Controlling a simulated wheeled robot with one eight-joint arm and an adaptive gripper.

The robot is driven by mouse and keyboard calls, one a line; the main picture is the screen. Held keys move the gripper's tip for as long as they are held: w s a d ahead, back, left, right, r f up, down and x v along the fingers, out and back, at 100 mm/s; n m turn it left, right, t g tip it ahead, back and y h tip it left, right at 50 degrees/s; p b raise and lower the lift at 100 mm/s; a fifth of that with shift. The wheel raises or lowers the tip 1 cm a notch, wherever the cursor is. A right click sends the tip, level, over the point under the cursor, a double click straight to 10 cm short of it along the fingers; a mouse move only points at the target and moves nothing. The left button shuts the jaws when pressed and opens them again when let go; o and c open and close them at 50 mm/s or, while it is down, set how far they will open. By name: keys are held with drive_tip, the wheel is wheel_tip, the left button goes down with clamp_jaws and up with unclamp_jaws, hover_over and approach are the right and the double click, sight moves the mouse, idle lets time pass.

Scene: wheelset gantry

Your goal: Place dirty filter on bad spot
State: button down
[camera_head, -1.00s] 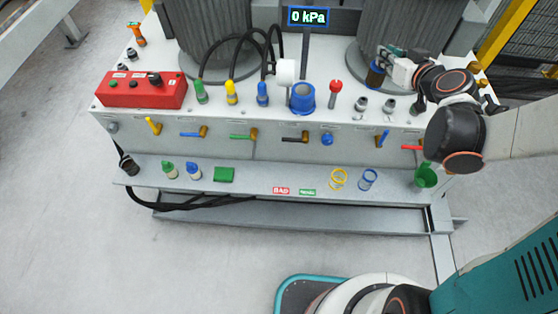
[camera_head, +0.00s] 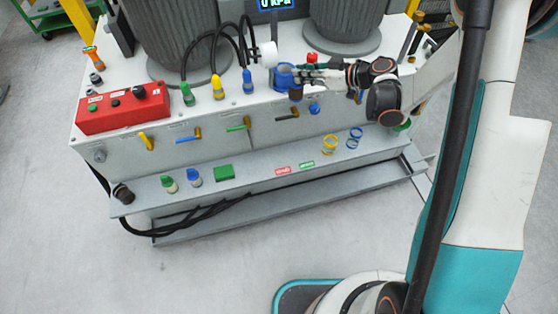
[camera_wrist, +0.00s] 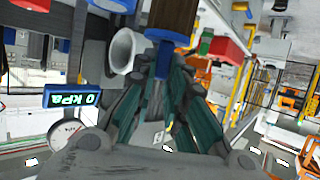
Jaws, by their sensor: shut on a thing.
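My gripper (camera_head: 302,76) is shut on the dirty filter, a dark brown cylinder with a blue rim. In the wrist view the filter (camera_wrist: 172,22) sits between the fingertips, with its upper part cut off by the picture's edge. In the head view the filter (camera_head: 295,93) hangs at the front edge of the machine top, in front of the blue cup (camera_head: 281,80). The bad spot shows as a red BAD label (camera_head: 283,171) on the lower shelf, below and apart from the filter.
A green label (camera_head: 307,165) lies right of the red one. Yellow rings (camera_head: 329,145) and blue rings (camera_head: 354,138) stand farther right on the shelf (camera_head: 255,174). Coloured valve handles line the front face above.

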sight(292, 92)
drive_tip(key=a+f+n+g, duration=0.1)
drive_tip(key=f, duration=0.1)
drive_tip(key=a+f+n+g+y, duration=0.1)
drive_tip(key=a+f+n+g, duration=0.1)
drive_tip(key=f, duration=0.1)
drive_tip(key=a+f+n+g, duration=0.1)
drive_tip(key=a+f+g, duration=0.1)
drive_tip(key=shift+s+a+f+n+y+b, duration=0.1)
drive_tip(key=shift+s+f+n+y+b, duration=0.15)
drive_tip(key=shift+s+n+y+b, duration=0.15)
wheel_tip(292, 92, down, 28)
drive_tip(key=b, duration=0.9)
drive_tip(key=shift+g, duration=0.3)
drive_tip(key=shift+a+f, duration=0.1)
drive_tip(key=c, duration=1.6)
unclamp_jaws()
drive_tip(key=shift+f, duration=0.1)
